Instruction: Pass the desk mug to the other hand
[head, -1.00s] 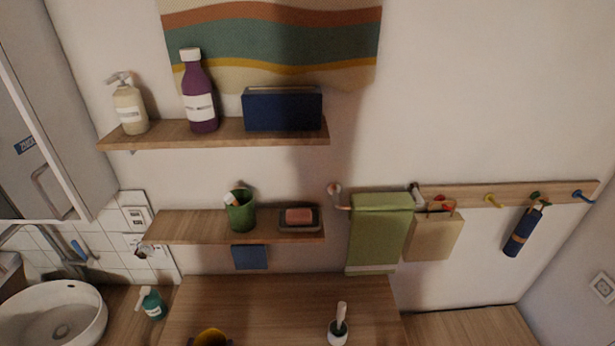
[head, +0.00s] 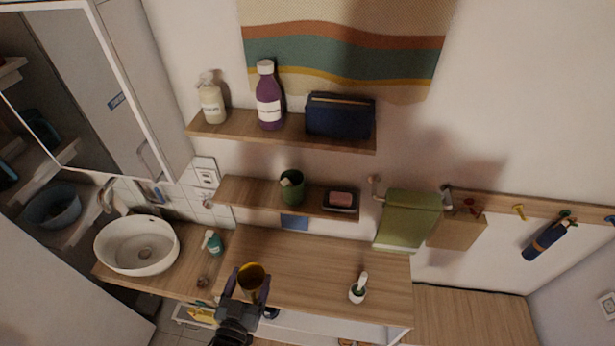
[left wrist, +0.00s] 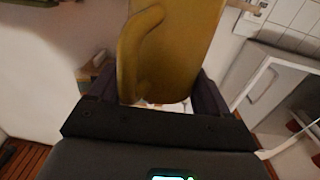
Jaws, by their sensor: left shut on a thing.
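The yellow desk mug (head: 251,278) is between the fingers of my left gripper (head: 246,284), near the front edge of the wooden counter. In the left wrist view the mug (left wrist: 176,50) fills the space between the two dark fingers of the gripper (left wrist: 155,92), with its handle on the left. The left gripper is shut on the mug. Whether the mug touches the counter is hard to tell. My right gripper does not show in either view.
The wooden counter (head: 320,270) has clear room in its middle. A white brush holder (head: 358,290) stands to the right and a teal bottle (head: 213,243) to the left, near the white basin (head: 135,246). A low shelf (head: 235,192) hangs above.

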